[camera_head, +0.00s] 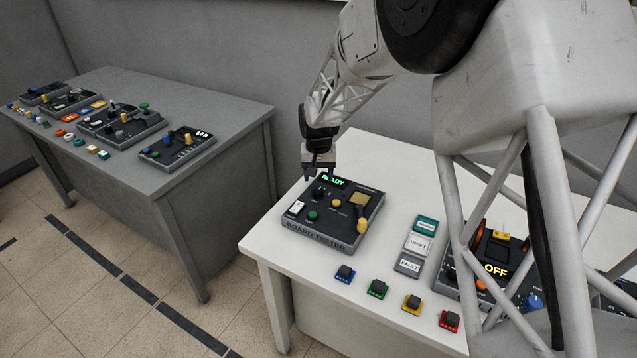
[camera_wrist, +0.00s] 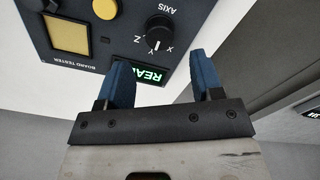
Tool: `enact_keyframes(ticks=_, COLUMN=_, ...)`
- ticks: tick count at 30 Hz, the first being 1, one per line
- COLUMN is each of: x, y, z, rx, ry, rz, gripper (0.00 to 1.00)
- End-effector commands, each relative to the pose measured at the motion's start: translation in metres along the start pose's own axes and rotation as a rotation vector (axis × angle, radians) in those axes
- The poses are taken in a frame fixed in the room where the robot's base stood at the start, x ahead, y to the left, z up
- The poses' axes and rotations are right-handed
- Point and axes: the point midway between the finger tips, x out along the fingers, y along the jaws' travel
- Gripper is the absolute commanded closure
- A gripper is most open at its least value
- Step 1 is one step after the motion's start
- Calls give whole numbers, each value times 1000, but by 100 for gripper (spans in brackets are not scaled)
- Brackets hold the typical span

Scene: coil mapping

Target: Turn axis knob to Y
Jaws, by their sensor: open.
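The board tester (camera_head: 330,210) is a dark grey box on the white table, with a lit green READY display (camera_head: 335,181). Its black axis knob (camera_head: 318,192) stands near the display. In the wrist view, the round axis knob (camera_wrist: 158,30) is seen upside down, with the letters Z, Y and X beside it. My gripper (camera_head: 319,174) is over the tester's back edge. In the wrist view my gripper (camera_wrist: 160,62) is open, its blue fingers empty and apart from the knob, partly covering the display.
The tester also carries a yellow knob (camera_head: 361,226), a green button (camera_head: 313,216) and a yellow square (camera_head: 358,199). Labelled blocks (camera_head: 418,244) and several coloured blocks (camera_head: 345,273) lie to the right and in front. A grey table (camera_head: 190,95) with more devices stands at left.

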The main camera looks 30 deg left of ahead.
Motion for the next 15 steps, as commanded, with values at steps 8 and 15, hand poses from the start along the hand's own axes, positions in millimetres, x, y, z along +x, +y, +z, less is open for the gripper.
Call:
enact_keyframes(ticks=8, x=-20, y=0, z=0, rx=0, ry=0, rz=0, gripper=40)
enact_keyframes(ticks=15, x=-22, y=0, z=0, rx=0, ry=0, rz=0, gripper=40)
